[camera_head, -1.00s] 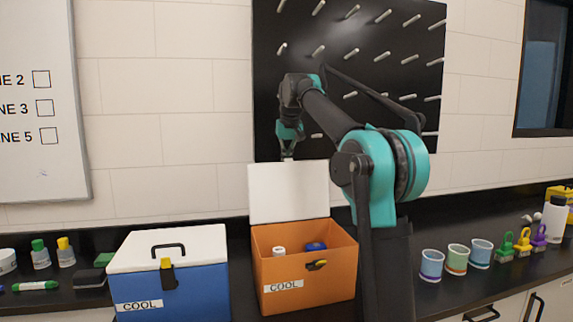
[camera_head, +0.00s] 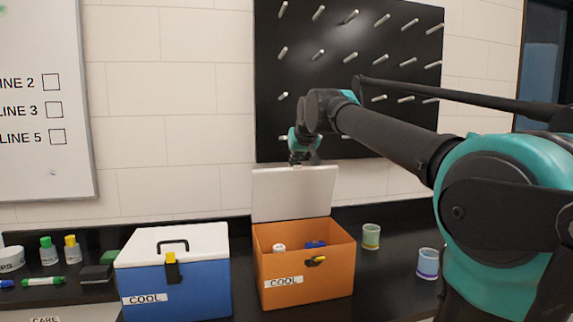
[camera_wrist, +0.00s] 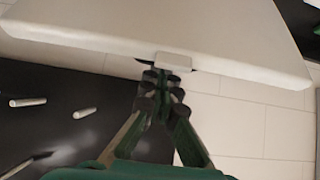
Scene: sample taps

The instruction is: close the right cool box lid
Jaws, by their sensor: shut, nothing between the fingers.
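The right cool box (camera_head: 306,279) is orange and stands on the dark counter. Its white lid (camera_head: 295,193) is open and stands upright at the back, so the inside shows. My gripper (camera_head: 304,162) is shut at the top edge of the lid. In the wrist view the lid (camera_wrist: 165,25) fills the top, and the shut fingertips (camera_wrist: 160,80) are close to a small tab (camera_wrist: 173,61) on its edge. I cannot tell whether they touch it. A white-capped item (camera_head: 279,248) and a blue item (camera_head: 316,245) are inside the box.
A blue cool box (camera_head: 177,285) with its white lid shut stands to the left. A green cup (camera_head: 371,237) and a blue-purple cup (camera_head: 428,264) stand to the right. A black pegboard (camera_head: 350,60) is on the wall behind my gripper.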

